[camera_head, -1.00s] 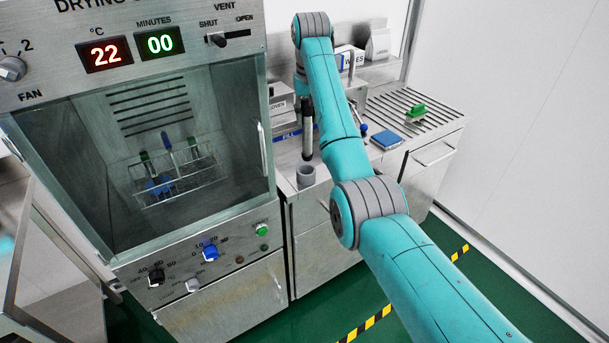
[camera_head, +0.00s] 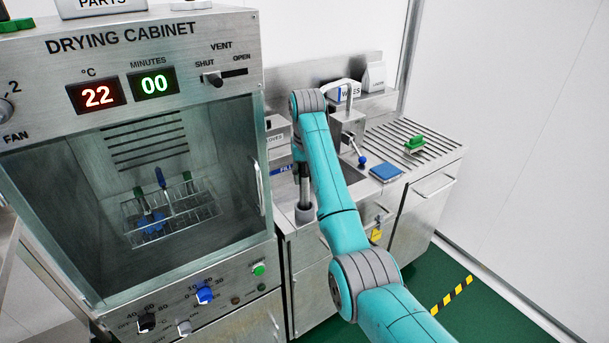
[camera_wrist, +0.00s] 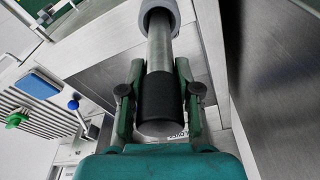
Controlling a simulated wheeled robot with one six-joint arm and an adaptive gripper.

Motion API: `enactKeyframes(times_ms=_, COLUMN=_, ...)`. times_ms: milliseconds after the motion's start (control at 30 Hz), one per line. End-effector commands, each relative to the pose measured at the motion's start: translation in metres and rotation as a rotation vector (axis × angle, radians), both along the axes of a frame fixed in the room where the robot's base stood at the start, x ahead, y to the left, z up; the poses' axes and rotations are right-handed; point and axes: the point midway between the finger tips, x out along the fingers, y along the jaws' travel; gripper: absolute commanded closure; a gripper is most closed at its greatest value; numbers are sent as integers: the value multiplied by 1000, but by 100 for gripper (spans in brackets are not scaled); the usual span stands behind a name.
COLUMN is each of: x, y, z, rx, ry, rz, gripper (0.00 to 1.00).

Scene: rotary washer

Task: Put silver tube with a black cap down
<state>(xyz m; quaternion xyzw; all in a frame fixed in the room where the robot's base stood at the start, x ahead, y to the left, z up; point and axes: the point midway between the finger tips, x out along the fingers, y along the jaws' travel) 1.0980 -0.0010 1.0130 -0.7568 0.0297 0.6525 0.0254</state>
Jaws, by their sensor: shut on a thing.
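The silver tube with a black cap (camera_wrist: 159,45) stands upright in the wrist view, and its far end reaches into the mouth of a round grey cup (camera_wrist: 168,9). My gripper (camera_wrist: 160,83) is shut on the tube at its black cap, one finger on each side. In the head view the tube (camera_head: 304,187) hangs below my arm's end, its lower end at the grey cup (camera_head: 305,214) on the counter. The cup's inside is hidden, so how deep the tube sits cannot be told.
A tap (camera_head: 347,115), a blue pad (camera_head: 386,172) and a green item (camera_head: 414,143) on a slatted drainboard (camera_head: 400,132) lie to the right.

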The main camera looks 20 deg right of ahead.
Motion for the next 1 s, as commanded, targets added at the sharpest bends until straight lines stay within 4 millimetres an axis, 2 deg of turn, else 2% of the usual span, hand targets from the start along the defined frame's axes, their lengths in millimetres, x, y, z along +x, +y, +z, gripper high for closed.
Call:
enactKeyframes(times_ms=167, x=0, y=0, z=-1, rx=0, ry=-3, rz=0, gripper=100)
enactKeyframes(times_ms=200, x=0, y=0, z=-1, rx=0, ry=-2, rz=0, gripper=65)
enactKeyframes(times_ms=300, x=0, y=0, z=-1, rx=0, ry=-2, rz=0, gripper=43)
enactKeyframes(times_ms=667, x=1, y=0, z=2, rx=0, ry=-3, rz=0, gripper=43)
enactKeyframes(times_ms=833, x=2, y=-1, z=22, rx=0, ry=-5, rz=0, gripper=43)
enactKeyframes(times_ms=1000, x=5, y=-2, z=55, rx=0, ry=-5, rz=0, gripper=43)
